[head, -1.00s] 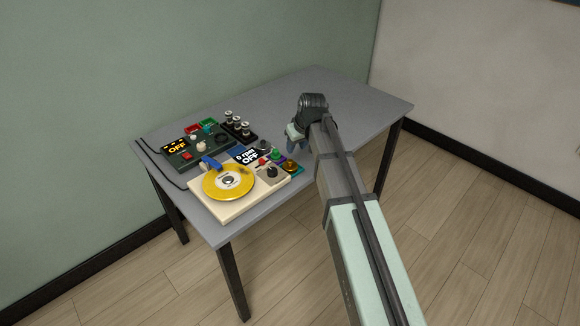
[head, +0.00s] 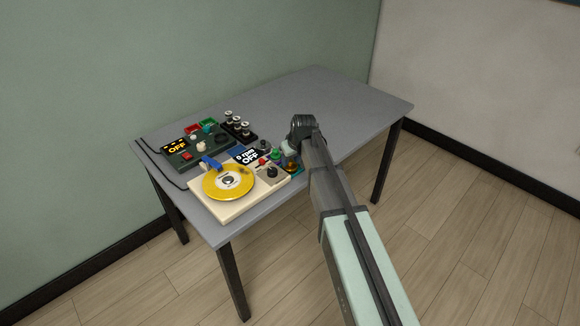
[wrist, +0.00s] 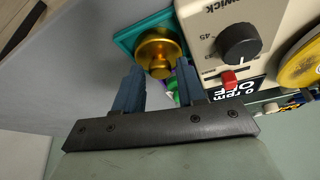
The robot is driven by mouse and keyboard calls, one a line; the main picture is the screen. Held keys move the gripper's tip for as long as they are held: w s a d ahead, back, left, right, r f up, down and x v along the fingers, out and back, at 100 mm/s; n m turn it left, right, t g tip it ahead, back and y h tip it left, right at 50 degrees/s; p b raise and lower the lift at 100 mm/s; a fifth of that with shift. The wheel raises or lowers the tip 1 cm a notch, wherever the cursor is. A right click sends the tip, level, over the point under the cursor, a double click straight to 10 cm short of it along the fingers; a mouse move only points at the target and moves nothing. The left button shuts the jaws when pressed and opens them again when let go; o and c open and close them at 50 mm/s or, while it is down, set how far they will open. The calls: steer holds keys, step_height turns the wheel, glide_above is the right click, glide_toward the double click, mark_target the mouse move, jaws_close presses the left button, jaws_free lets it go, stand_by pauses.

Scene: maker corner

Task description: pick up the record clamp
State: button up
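A brass knob-shaped piece (wrist: 158,52), which looks like the record clamp, sits on a square teal pad (wrist: 124,41) beside the turntable. In the head view the brass piece (head: 292,167) is partly hidden by my arm. My gripper (wrist: 160,68) is open and empty. Its two blue-grey fingers point at the brass piece, one toward each side of it, with the piece just beyond the tips. I cannot tell how large the gap is. In the head view my gripper (head: 290,153) is over the turntable's right corner, mostly hidden by my wrist.
The cream turntable (head: 233,211) with a yellow record (head: 214,188) stands close to the left of the brass piece. A green piece (head: 277,154) is just behind it. A dark control box (head: 178,161) stands farther back. The table's right side (head: 340,95) is clear.

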steer(key=shift+f, duration=0.2)
jaws_close()
steer(key=shift+r, duration=0.1)
stand_by(0.4)
